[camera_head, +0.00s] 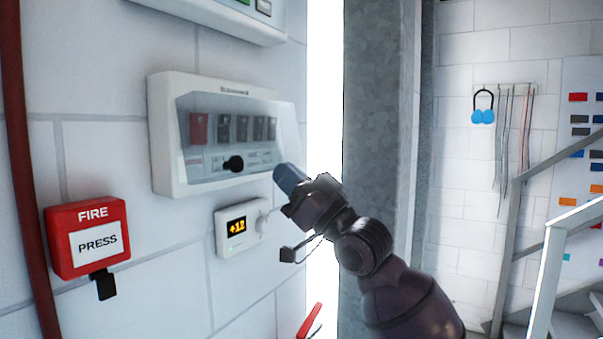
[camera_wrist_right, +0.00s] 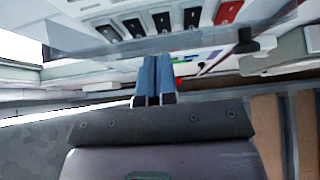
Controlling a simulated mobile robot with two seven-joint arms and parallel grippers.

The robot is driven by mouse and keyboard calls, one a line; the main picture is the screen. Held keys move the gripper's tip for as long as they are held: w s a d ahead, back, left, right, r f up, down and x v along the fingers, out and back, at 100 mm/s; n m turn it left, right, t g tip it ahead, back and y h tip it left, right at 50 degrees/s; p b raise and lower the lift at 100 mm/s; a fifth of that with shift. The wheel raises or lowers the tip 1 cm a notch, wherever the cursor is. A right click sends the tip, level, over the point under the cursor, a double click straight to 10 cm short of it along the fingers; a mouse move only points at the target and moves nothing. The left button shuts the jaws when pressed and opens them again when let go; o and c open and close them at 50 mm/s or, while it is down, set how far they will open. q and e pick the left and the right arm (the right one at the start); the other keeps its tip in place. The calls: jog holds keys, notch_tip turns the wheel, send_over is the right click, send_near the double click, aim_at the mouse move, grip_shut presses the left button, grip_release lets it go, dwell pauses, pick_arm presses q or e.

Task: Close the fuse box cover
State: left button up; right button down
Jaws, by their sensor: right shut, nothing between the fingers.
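The fuse box (camera_head: 160,135) is a white housing on the wall, left of centre in the head view. Its clear cover (camera_head: 289,130) shows in front of a row of red and dark switches and reaches the box's right side; it seems to stand out from the housing, but I cannot tell the exact angle. A black knob (camera_head: 234,163) sits low on the box front. My right gripper (camera_head: 287,176) is at the box's lower right corner, its blue fingers together and empty. In the wrist view the fingertips (camera_wrist_right: 155,62) lie close to the clear panel; contact is unclear. My left gripper is not in view.
A small display unit (camera_head: 232,232) is on the wall below the fuse box. A red fire call point (camera_head: 88,235) is at lower left, beside a red pipe (camera_head: 22,170). A grey column (camera_head: 375,110) stands right of the box. Another white box (camera_head: 225,18) is above.

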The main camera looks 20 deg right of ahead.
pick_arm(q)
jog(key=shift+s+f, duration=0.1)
pick_arm(e)
jog(key=shift+w+a, duration=0.1)
pick_arm(q)
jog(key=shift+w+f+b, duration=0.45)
jog(key=shift+b, duration=0.7)
pick_arm(e)
jog(key=shift+w+a+f+t+y, duration=0.4)
jog(key=shift+w+a+f, duration=0.35)
jog(key=shift+w+f, duration=0.25)
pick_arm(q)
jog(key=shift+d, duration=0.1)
pick_arm(e)
jog(key=shift+r, duration=0.15)
